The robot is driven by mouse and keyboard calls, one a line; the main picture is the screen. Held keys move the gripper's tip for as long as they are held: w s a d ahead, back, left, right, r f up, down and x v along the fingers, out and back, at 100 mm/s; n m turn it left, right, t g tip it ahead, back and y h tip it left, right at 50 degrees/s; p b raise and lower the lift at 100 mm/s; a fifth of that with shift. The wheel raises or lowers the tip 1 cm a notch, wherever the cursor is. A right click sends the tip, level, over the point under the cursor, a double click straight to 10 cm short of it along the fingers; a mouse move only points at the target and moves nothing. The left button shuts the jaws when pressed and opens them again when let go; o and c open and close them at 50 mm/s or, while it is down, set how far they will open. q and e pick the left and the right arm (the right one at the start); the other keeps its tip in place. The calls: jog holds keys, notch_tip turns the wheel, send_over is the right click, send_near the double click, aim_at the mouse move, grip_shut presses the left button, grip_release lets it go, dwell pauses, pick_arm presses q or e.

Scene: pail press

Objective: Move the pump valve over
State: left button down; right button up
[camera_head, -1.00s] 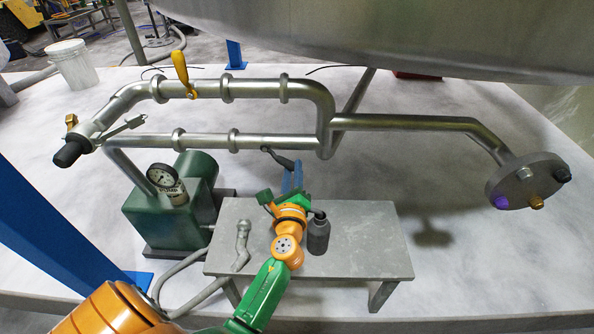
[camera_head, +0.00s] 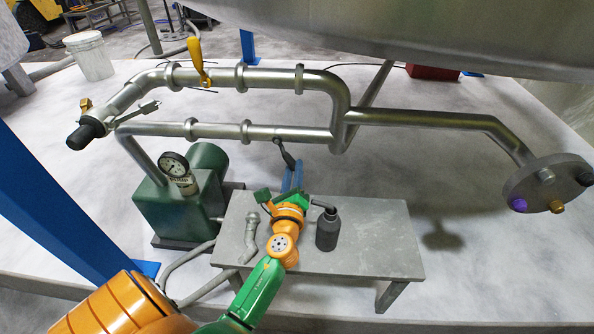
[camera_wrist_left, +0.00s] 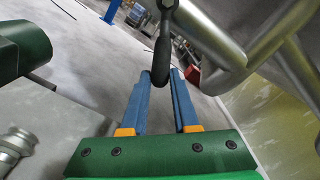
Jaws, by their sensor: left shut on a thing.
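The dark pump valve lever (camera_head: 285,153) hangs from the lower steel pipe, steeply slanted, its free end lower right. My left gripper (camera_head: 293,170) reaches up to it over the small grey table. In the left wrist view the lever (camera_wrist_left: 163,45) comes down between the tips of the two blue fingers (camera_wrist_left: 161,78), which are shut on its rounded end. The lever's pivot is small in the head view. My right gripper is not in view.
Pipes (camera_head: 390,117) run above and behind the lever. The green pump (camera_head: 180,205) with a gauge stands left. The grey table (camera_head: 375,240) holds a dark bottle (camera_head: 327,230) and a metal pipe fitting (camera_head: 250,238) close to my arm. A yellow-handled valve (camera_head: 196,55) sits on the upper pipe.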

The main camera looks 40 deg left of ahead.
pick_arm(q)
jog(key=shift+s+a+f, duration=0.2)
jog(key=shift+s+a, duration=0.1)
jog(key=shift+a, duration=0.2)
jog(key=shift+s+a+f, duration=0.15)
jog(key=shift+s+a, duration=0.1)
jog(key=shift+a, duration=0.2)
jog(key=c, duration=1.6)
grip_release()
jog(key=shift+s+a, duration=0.45)
jog(key=shift+a, duration=0.35)
jog(key=c, duration=0.8)
grip_release()
jog(key=shift+o, duration=1.4)
jog(key=shift+s+a, duration=0.1)
jog(key=shift+s, duration=0.1)
